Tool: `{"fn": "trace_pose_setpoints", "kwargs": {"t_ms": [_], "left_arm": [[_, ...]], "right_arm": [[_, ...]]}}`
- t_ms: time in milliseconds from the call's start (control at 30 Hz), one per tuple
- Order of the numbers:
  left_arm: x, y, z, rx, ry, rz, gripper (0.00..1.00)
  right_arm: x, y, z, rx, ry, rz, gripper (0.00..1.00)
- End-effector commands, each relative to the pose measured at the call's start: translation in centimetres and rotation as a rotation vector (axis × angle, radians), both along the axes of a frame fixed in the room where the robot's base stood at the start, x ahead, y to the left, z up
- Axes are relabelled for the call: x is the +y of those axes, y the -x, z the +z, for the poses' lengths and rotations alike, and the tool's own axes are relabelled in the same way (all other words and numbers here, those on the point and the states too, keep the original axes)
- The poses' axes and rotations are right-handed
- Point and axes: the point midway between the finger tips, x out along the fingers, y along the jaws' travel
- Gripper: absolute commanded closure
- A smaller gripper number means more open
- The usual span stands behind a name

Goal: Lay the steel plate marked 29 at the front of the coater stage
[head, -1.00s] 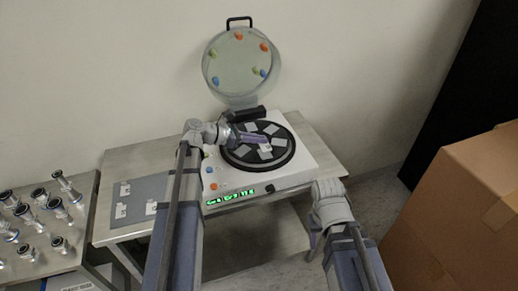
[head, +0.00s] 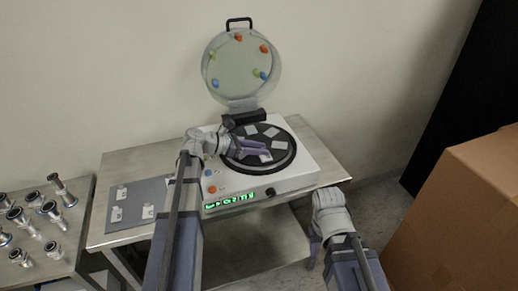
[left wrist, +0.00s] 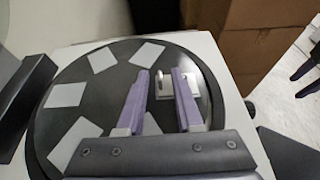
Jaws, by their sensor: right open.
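The coater stage is a dark round disc (head: 286,159) on a white machine, with several flat grey pieces around it. A steel plate with a small raised tab (left wrist: 188,83) lies on the disc near its rim; it also shows in the head view (head: 265,158). No number is readable on it. My left gripper (left wrist: 161,72) is over the disc at this plate, its purple fingers apart with the tab between their tips. In the head view my left gripper (head: 266,147) partly hides the disc. My right gripper (head: 314,250) is open and empty, low in front of the machine's right side.
A grey mat (head: 130,222) on the table's left holds several small tabbed plates. The machine's round lid (head: 238,85) stands open behind. Metal fittings stand on a table (head: 60,262) at far left. A cardboard box (head: 460,220) is at right.

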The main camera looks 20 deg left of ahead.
Motion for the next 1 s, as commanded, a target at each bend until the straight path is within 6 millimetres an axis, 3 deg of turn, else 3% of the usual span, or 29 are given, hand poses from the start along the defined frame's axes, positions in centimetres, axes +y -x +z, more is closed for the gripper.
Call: {"fn": "trace_pose_setpoints", "kwargs": {"t_ms": [267,700,1000], "left_arm": [[0.3,0.2,0.7,0.000,0.000,0.001,0.65],[6.9,4.5,4.0,0.001,0.000,0.004,0.65],[9.1,6.0,4.9,0.001,0.001,0.000,0.65]], "right_arm": [[0.0,0.0,0.7,0.000,0.000,0.000,0.50],[0.0,0.0,4.0,0.000,0.000,-0.001,0.50],[0.0,0.0,4.9,0.000,0.000,-0.001,0.50]]}}
